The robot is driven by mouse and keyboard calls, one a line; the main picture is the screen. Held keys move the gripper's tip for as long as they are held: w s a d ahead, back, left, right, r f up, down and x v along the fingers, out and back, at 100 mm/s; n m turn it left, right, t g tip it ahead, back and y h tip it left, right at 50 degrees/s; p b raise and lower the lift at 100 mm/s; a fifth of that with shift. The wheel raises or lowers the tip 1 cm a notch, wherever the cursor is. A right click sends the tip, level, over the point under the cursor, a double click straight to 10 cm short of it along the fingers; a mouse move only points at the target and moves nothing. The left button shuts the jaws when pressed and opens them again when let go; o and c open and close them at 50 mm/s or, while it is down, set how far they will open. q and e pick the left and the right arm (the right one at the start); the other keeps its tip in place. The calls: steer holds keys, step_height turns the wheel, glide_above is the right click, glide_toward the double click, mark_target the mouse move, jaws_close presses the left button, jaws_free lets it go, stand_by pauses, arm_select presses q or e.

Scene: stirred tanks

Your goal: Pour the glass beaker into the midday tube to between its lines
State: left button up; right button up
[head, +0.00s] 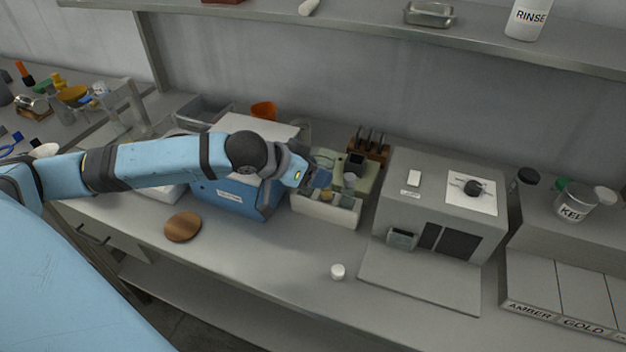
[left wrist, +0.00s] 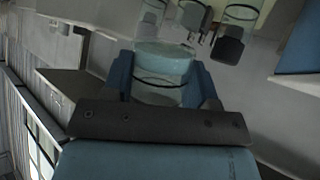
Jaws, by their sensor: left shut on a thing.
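My left gripper (head: 322,178) is over the pale tray (head: 325,209) at the middle of the bench. In the left wrist view its blue fingers stand on both sides of a clear glass beaker (left wrist: 160,92), and it is shut on it. The beaker has a dark ring line and a pale blue, rounded top area; its fill level is not clear. Several clear glass tubes show beyond it, one (left wrist: 240,14) with a dark holder (left wrist: 228,48) below. I cannot tell which is the midday tube, and no level lines are readable. My right gripper is not in view.
A grey machine (head: 430,195) stands right of the tray. A blue box (head: 235,194) stands to its left under my forearm. A small white cap (head: 338,271) and a wooden disc (head: 183,227) lie on the bench front. A shelf (head: 380,38) runs above.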

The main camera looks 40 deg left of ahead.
arm_select(q)
steer(key=shift+w+f+t+b, duration=0.15)
steer(key=shift+t+b, duration=0.45)
steer(key=shift+b, duration=0.15)
steer(key=shift+w+r+m+b, duration=0.1)
steer(key=shift+r+m+b, duration=0.1)
steer(key=shift+m+b, duration=0.15)
steer(key=shift+w+r+t+b, duration=0.2)
steer(key=shift+r+t+b, duration=0.35)
steer(key=shift+t+b, duration=0.25)
steer(key=shift+r, duration=0.1)
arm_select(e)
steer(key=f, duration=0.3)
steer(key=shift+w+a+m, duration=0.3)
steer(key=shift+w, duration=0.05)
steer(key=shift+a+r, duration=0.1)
